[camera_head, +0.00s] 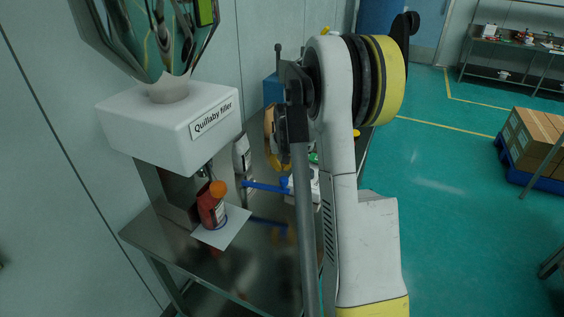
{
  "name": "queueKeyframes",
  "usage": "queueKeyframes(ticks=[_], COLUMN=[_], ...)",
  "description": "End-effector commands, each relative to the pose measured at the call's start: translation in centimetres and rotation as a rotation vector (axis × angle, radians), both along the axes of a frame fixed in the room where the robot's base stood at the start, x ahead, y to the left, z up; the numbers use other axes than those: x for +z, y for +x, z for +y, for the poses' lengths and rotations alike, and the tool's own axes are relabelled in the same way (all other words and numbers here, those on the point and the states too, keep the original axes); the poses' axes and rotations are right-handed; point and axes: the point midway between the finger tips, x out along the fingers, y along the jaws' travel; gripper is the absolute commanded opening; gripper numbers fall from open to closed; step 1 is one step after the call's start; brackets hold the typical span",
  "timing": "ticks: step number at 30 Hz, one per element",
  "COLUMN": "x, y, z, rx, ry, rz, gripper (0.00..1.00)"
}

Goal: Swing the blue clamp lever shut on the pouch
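A red pouch or container (209,208) with an orange cap stands on a white sheet (226,237) on the metal bench, below the spout of the white filler (162,128) labelled "Quillaby filler". A blue bar (265,187), which looks like the clamp lever, extends left to right above the bench, right of the red pouch and apart from it. Its right end meets a white and blue part half hidden behind my arm. I cannot tell what it pivots on.
A white bottle (241,153) stands behind the blue bar, with a blue box (273,89) farther back. The bench front (215,270) is bare. Cartons (538,135) on a blue pallet and another bench (500,45) stand across the open green floor.

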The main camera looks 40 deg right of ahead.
Motion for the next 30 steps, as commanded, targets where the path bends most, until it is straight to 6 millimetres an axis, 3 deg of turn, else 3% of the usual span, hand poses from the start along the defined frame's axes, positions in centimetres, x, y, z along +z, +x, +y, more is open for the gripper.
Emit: queueKeyframes(ticks=[7,30], x=[-0.1,0.0], y=[-2.1,-2.9], z=[1.2,2.0], rx=[0.000,-0.058], ry=[0.000,-0.001], rz=[0.000,0.000], gripper=[0.00,0.00])
